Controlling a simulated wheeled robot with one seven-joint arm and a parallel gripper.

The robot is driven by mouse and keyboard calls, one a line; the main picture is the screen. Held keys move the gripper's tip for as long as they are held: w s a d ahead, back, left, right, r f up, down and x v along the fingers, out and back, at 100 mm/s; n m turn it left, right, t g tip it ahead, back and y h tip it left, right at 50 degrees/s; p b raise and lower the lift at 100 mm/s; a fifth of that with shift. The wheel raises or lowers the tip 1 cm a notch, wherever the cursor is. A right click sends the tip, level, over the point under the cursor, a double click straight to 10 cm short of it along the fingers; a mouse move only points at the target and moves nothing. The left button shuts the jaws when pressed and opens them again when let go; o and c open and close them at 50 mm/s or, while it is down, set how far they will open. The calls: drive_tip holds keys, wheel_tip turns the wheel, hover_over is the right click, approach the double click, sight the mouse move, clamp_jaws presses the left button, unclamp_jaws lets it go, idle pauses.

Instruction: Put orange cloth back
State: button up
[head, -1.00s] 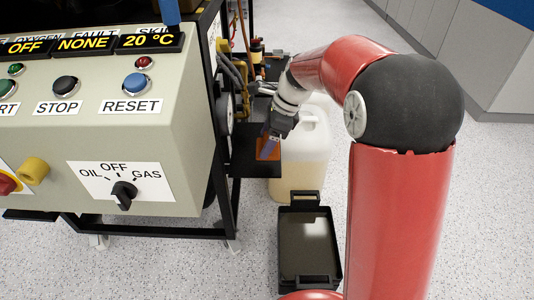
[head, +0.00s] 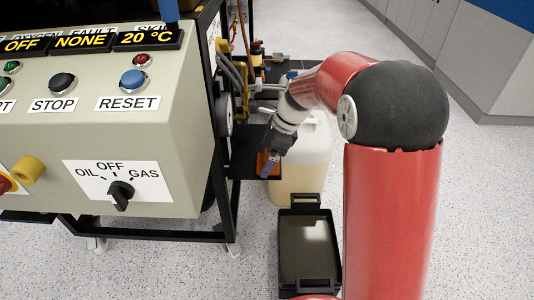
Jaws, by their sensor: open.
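The orange cloth (head: 264,163) shows as a small orange patch on the black shelf (head: 243,168) at the right side of the machine. My gripper (head: 270,162) is over the shelf, pointing down, right at the cloth. It is open, and its fingers cover part of the cloth. I cannot tell whether the fingers touch the cloth.
The beige control panel (head: 90,140) fills the left. A whitish jerrycan (head: 312,150) stands on the floor just right of the shelf. A black tray (head: 308,250) lies on the floor in front of it. Hoses and fittings (head: 240,80) are behind the shelf. The floor at right is clear.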

drive_tip(key=shift+r, duration=0.1)
drive_tip(key=p+v, duration=0.3)
drive_tip(key=v, duration=0.8)
drive_tip(key=s+d+r+n+t+h, duration=0.1)
drive_tip(key=s+d+r+n, duration=0.25)
drive_tip(key=s, duration=0.25)
drive_tip(key=s+d+n+t+h, duration=0.1)
drive_tip(key=s+d+n+t, duration=0.1)
drive_tip(key=s+n, duration=0.5)
drive_tip(key=s+d+n+t+h, duration=0.2)
drive_tip(key=s+d+n, duration=0.2)
drive_tip(key=s+n, duration=0.4)
drive_tip(key=s, duration=0.4)
drive_tip(key=shift+s+f+h, duration=0.3)
drive_tip(key=shift+s, duration=0.1)
drive_tip(key=shift+r, duration=0.15)
wheel_tip(320, 180, up, 6)
drive_tip(key=p, duration=0.5)
